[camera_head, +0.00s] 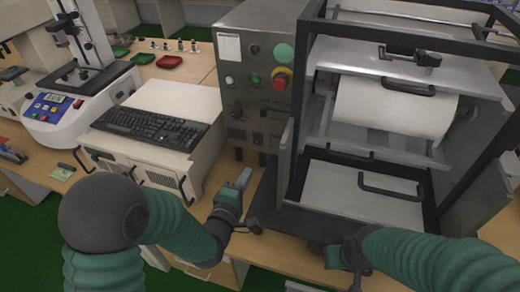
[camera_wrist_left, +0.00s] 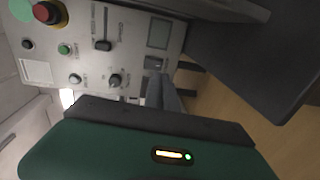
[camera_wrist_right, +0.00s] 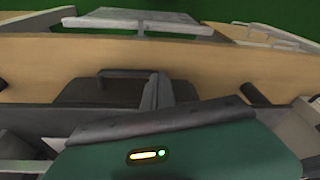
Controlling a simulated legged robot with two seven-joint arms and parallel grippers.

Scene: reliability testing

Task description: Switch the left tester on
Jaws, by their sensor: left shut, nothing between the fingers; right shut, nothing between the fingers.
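A grey control panel (camera_head: 255,95) stands in the middle of the head view, beside a framed machine (camera_head: 395,110). It has a red emergency knob (camera_head: 280,79), a large green disc (camera_head: 283,53), small buttons and switches. My left gripper (camera_head: 243,178) is shut and empty, in front of the panel's lower part and apart from it. In the left wrist view the panel (camera_wrist_left: 135,45) appears turned sideways, with a black knob (camera_wrist_left: 115,80) near my fingers (camera_wrist_left: 162,92). My right gripper (camera_head: 345,250) is shut and empty at the framed machine's front edge. I cannot tell which unit is the left tester.
A smaller white device (camera_head: 60,115) with a blue keypad stands far left. A black keyboard (camera_head: 150,126) lies on a white box (camera_head: 170,105). A strip of wooden bench (camera_head: 215,180) is clear.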

